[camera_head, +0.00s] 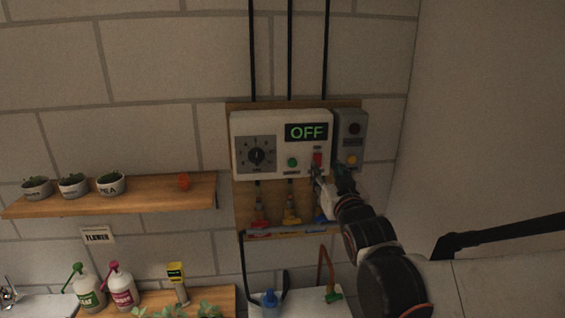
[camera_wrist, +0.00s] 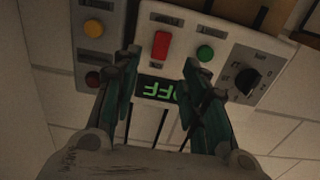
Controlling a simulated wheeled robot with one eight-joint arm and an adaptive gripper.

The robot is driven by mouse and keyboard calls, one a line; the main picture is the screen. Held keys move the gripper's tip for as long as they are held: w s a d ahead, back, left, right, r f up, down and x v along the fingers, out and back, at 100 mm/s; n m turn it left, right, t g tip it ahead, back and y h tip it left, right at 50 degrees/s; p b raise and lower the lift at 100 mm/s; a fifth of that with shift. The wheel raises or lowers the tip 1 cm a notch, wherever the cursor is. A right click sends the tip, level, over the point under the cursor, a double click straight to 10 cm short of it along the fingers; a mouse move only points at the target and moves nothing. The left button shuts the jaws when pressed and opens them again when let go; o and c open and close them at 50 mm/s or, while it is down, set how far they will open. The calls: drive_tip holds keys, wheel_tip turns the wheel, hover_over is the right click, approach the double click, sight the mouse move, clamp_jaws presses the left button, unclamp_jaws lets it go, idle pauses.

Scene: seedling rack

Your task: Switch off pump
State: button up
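The white pump control box (camera_head: 281,118) is on a wooden board on the wall, and its display (camera_head: 306,132) reads OFF in green letters. A red rectangular switch (camera_head: 317,158), a round green button (camera_head: 292,162) and a black dial (camera_head: 256,155) are on its face. My gripper (camera_head: 316,174) is at the box's lower right, by the red switch. In the wrist view the box appears upside down. The red switch (camera_wrist: 160,45) lies between the directions of my two parted, empty fingers (camera_wrist: 160,66). I cannot tell whether a finger touches it.
A grey box (camera_head: 351,128) with a red and a yellow round part adjoins on the right. Pipes with coloured valves (camera_head: 291,217) run below. A wooden shelf (camera_head: 150,198) with small pots is at left. Bottles (camera_head: 122,290) and seedlings stand lower down.

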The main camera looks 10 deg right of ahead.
sight(318, 158)
drive_tip(key=w, duration=0.7)
clamp_jaws()
